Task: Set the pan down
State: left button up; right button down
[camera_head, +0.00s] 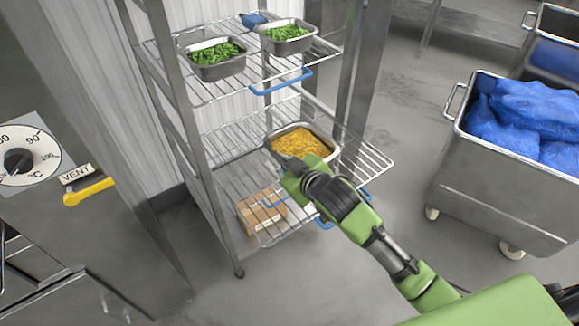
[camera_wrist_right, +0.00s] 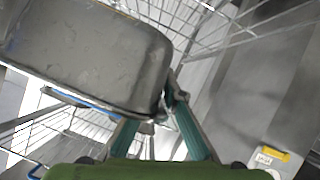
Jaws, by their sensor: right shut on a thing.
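The pan (camera_head: 331,153) is a steel pan filled with yellow rice-like food, in the head view at the middle shelf of the wire rack. Its grey metal wall fills the upper left of the right wrist view (camera_wrist_right: 85,55). My right gripper (camera_head: 287,165) is at the pan's near left edge in the head view. In the wrist view its teal fingers (camera_wrist_right: 168,100) close on the pan's rim corner. I cannot tell whether the pan touches the wire shelf (camera_head: 362,158). My left gripper is not in view.
Two steel pans of green vegetables (camera_head: 216,58) (camera_head: 287,38) stand on the upper shelf (camera_head: 250,75). A cardboard box (camera_head: 262,212) sits on the lower shelf. A steel cart (camera_head: 500,190) with blue bags stands at right. Open floor lies between rack and cart.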

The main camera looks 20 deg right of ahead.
jog(key=w+d+f, duration=0.1)
jog(key=f, duration=0.1)
jog(key=w+d+f, duration=0.1)
jog(key=w+f, duration=0.1)
jog(key=w+d+f, duration=0.1)
jog(key=w+f, duration=0.1)
jog(key=shift+w+d, duration=0.1)
jog(key=shift+d, duration=0.2)
jog(key=shift+f, duration=1.6)
jog(key=shift+f, duration=0.15)
jog(key=c, duration=2.1)
grip_release()
jog(key=shift+f, duration=0.15)
jog(key=shift+c, duration=0.2)
jog(key=v, duration=1.2)
jog(key=shift+s, duration=0.2)
